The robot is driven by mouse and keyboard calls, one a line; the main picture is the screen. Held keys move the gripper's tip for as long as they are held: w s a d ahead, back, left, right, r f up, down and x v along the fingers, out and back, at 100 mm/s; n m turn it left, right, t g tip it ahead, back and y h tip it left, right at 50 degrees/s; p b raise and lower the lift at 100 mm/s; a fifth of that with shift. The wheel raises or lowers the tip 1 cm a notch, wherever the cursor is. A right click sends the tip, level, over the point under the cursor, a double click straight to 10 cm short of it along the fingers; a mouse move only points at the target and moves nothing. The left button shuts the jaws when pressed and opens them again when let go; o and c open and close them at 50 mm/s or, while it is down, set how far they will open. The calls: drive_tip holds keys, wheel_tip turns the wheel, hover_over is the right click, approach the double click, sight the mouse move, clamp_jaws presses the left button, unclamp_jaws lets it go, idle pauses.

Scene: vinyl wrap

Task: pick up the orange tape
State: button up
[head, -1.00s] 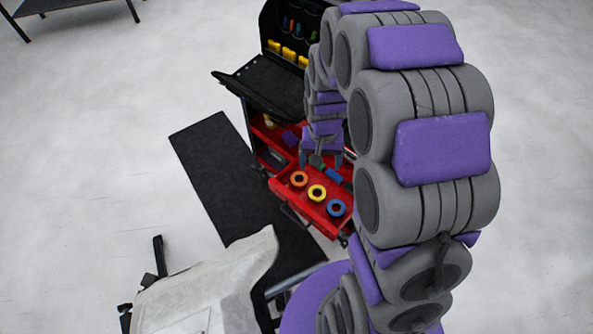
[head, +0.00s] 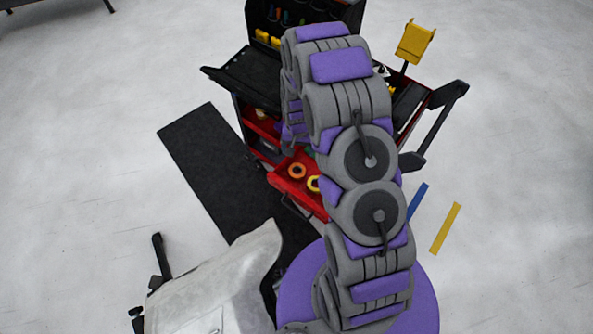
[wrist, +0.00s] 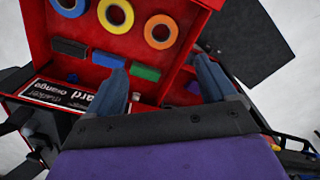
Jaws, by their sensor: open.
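The orange tape (head: 297,170) is a ring lying in the open red drawer (head: 284,186) in the head view. In the wrist view the orange tape (wrist: 161,31) lies at the right of a row with the yellow tape (wrist: 116,15) and the blue tape (wrist: 70,5). My gripper (wrist: 158,82) is open and empty in the wrist view, its two blue-grey fingers apart. The orange tape shows beyond the fingertips, between their lines, and is not touched. In the head view my arm hides the gripper and the blue tape.
Black, blue and green blocks (wrist: 145,72) lie in the drawer near the fingers. A black tool cart (head: 228,75) with a side shelf stands around the drawer. A dark mat (head: 215,170) lies on the floor at left. Blue and yellow strips (head: 445,229) lie at right.

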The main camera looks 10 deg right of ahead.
hover_over(297, 173)
wheel_tip(297, 173, down, 10)
drive_tip(key=shift+f+b, duration=0.1)
drive_tip(key=shift+b, duration=0.3)
wheel_tip(297, 173, down, 4)
drive_tip(key=shift+d+f+b, duration=0.1)
drive_tip(key=shift+d+b, duration=0.05)
drive_tip(key=shift+b, duration=0.15)
drive_tip(key=shift+f, duration=0.45)
drive_tip(key=shift+a, duration=0.2)
drive_tip(key=shift+d, duration=0.15)
drive_tip(key=c, duration=0.8)
drive_tip(key=shift+r, duration=0.2)
